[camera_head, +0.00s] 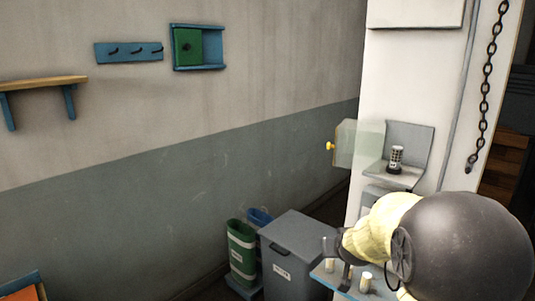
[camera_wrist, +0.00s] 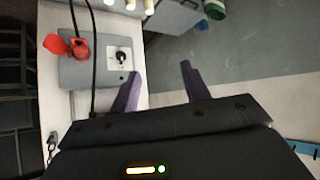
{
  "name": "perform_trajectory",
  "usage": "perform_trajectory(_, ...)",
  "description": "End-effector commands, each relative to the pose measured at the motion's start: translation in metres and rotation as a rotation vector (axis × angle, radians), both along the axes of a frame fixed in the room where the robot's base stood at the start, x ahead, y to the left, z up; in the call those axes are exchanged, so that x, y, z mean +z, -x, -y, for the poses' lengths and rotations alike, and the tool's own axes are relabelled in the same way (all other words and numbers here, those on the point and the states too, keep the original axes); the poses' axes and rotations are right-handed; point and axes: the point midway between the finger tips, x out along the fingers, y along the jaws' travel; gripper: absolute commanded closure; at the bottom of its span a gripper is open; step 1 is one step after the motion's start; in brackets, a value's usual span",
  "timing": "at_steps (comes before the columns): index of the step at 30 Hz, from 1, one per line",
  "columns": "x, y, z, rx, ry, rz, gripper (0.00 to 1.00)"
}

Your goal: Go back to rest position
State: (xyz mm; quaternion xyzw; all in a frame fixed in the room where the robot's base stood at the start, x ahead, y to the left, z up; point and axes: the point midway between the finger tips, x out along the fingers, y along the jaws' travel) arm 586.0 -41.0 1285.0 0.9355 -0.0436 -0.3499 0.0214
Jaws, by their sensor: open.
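My gripper (camera_wrist: 160,72) shows in the wrist view with its two dark purple fingers spread apart and nothing between them. In the head view my arm is at the lower right, with a large dark rounded part and a pale yellow sleeve. The gripper end there is dark and partly hidden, beside the pale pegs.
A grey control box (camera_wrist: 85,72) with a red flip cover (camera_wrist: 68,45) and black knob stands near the left finger, a black cable across it. A grey bin (camera_head: 292,255) and green bin (camera_head: 242,252) stand by the wall. A clear guard (camera_head: 360,143) sticks out from the pillar.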

Motion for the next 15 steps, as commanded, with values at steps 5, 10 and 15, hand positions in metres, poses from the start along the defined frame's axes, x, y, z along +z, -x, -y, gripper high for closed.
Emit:
perform_trajectory(5,-0.053,0.095,-0.026,0.043,-0.075,-0.259,0.54)
perform_trajectory(10,-0.089,0.186,-0.038,0.05,-0.097,-0.491,0.54)
perform_trajectory(15,-0.104,0.235,-0.041,0.044,-0.089,-0.614,0.54)
